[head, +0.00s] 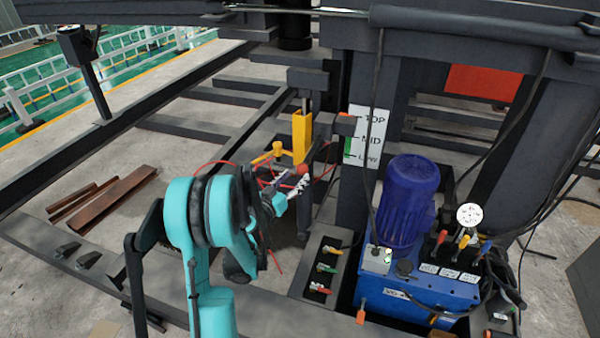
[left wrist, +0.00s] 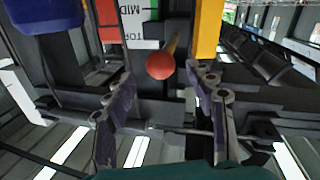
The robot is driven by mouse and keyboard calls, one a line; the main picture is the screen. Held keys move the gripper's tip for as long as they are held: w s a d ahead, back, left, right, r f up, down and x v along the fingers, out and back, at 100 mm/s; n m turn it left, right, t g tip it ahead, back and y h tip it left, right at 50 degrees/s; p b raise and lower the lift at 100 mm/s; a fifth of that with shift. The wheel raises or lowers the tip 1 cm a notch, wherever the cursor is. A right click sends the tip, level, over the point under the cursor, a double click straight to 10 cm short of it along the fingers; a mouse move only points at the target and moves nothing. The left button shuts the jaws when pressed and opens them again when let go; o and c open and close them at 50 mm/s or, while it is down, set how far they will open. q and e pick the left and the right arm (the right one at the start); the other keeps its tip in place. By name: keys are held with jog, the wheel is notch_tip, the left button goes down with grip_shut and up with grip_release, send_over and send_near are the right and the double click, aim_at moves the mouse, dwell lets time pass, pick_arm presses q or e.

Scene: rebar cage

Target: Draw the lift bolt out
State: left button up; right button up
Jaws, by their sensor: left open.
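A red ball knob (head: 303,170) sits at the end of a yellowish rod beside the yellow upright bracket (head: 301,135); it looks like the handle of the lift bolt. The knob also shows in the left wrist view (left wrist: 161,65), with its rod running back behind it. My left gripper (head: 289,180) is open and empty, with its fingers pointing at the knob. In the left wrist view the knob appears between and just beyond the two fingertips, and I see no contact. The rest of the bolt is hidden. My right gripper is not in view.
A dark post with a TOP/MID/LOW sign (head: 366,138) stands right of the knob. A blue pump unit (head: 415,292) with a motor is at the right. Several small coloured valves (head: 325,268) sit in front. Red cables run near my gripper. Rusty bars (head: 115,200) lie at left.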

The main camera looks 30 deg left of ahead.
pick_arm(q)
jog(key=s, duration=0.7)
jog(key=shift+d, duration=0.15)
jog(key=s+d+r+m+g+h, duration=0.1)
jog(key=s+d+g+h, duration=0.15)
jog(key=d, duration=0.75)
jog(key=s+d+r+m+g+h, duration=0.15)
jog(key=d+g, duration=0.25)
jog(key=d, duration=0.7)
jog(key=s+d+f+g+y, duration=0.1)
jog(key=s+d+g, duration=0.1)
jog(key=s, duration=0.6)
jog(key=s+d+f+g+y, duration=0.1)
jog(key=s+d+g+y, duration=0.1)
jog(key=s, duration=0.6)
jog(key=shift+d+f, duration=0.25)
jog(key=shift+f, duration=0.1)
